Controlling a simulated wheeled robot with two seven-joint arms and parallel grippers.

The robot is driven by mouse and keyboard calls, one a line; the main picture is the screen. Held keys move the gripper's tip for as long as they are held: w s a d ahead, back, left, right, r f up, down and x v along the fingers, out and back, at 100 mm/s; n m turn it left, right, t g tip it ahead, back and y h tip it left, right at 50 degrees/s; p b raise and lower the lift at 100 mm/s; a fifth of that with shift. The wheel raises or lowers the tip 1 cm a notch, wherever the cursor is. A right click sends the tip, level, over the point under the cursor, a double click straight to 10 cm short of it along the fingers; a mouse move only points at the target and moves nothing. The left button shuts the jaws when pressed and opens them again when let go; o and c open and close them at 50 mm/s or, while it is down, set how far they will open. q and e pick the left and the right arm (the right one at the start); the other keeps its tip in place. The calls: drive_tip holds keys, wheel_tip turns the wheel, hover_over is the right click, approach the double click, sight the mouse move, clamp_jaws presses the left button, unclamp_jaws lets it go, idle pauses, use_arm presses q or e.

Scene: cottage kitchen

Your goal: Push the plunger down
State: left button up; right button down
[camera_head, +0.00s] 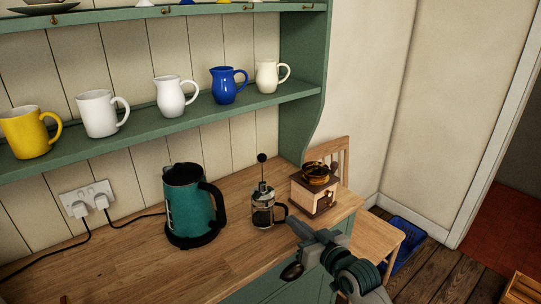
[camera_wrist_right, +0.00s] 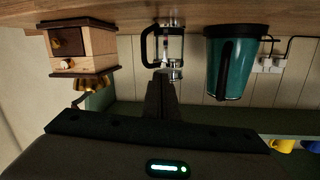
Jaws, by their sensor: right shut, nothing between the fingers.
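The French press (camera_head: 263,212) stands upright on the wooden counter, with a clear glass body, a metal lid and a dark handle to the right. Its plunger (camera_head: 262,170) is up: a thin rod with a black ball knob stands well above the lid. My right gripper (camera_head: 296,226) is shut and empty, in front and to the right of the press, apart from the knob. In the right wrist view, which is upside down, the press (camera_wrist_right: 168,46) lies beyond the closed fingers (camera_wrist_right: 161,92), and they hide the knob. My left gripper is not in view.
A teal kettle (camera_head: 190,207) stands left of the press. A wooden coffee grinder (camera_head: 315,190) stands close on its right, near the counter's end. A green shelf (camera_head: 190,127) with several jugs and mugs hangs above.

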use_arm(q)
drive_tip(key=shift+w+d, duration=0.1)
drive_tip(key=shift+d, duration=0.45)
use_arm(e)
wheel_tip(320, 180, up, 18)
drive_tip(key=w+a+n+t+y, duration=0.1)
drive_tip(key=w+t+y, duration=0.1)
drive_tip(key=y, duration=0.1)
drive_tip(key=shift+w+a+r+n+t+y, duration=0.2)
drive_tip(key=shift+w+n+t+y, duration=0.1)
drive_tip(key=shift+n+y, duration=0.1)
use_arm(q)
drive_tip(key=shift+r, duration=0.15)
